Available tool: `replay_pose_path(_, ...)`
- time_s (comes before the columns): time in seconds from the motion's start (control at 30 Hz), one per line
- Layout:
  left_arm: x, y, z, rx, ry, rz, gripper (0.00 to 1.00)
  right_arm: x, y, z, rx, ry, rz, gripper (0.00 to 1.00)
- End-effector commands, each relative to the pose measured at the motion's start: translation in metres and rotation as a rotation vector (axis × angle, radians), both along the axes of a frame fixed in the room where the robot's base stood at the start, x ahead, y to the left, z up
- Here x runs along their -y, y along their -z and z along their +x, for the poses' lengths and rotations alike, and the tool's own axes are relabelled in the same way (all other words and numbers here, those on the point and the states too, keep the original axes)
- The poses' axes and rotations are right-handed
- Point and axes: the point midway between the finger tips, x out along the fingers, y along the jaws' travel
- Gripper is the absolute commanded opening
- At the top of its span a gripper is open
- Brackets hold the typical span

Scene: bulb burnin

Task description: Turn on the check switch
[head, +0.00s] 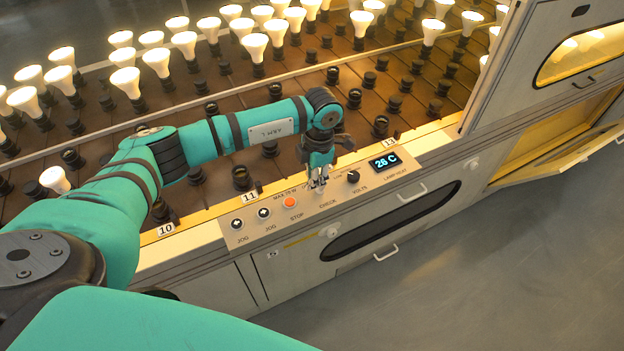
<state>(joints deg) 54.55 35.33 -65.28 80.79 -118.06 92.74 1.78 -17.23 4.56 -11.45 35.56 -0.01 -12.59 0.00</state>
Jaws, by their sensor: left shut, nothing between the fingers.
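The control panel (376,188) runs along the front ledge of the bulb rack. The CHECK label (327,204) is printed on it, between STOP and VOLTS. My left gripper (319,186) points down at the panel just above this label, with its fingers shut and empty. The check switch itself is hidden or too small to make out at the fingertips, so I cannot tell its position or whether the fingers touch it. My right gripper is not in view.
Left of the gripper are an orange STOP button (289,202) and two JOG buttons (264,213). Lit bulbs (255,46) and empty sockets fill the rack behind.

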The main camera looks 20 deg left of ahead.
Motion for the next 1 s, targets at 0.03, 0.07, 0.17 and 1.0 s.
replay_pose_path(0.03,0.0,-0.001,0.0,0.0,0.0,0.0,0.0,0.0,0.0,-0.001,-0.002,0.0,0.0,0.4)
replay_pose_path(0.07,0.0,-0.001,0.0,0.0,0.0,0.0,0.0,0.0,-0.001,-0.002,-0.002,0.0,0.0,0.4)
replay_pose_path(0.17,0.0,-0.004,0.0,0.001,0.0,-0.001,0.0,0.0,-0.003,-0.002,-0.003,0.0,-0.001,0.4)
replay_pose_path(1.0,-0.002,-0.027,0.004,0.002,-0.003,0.0,0.0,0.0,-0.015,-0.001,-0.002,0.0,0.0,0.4)
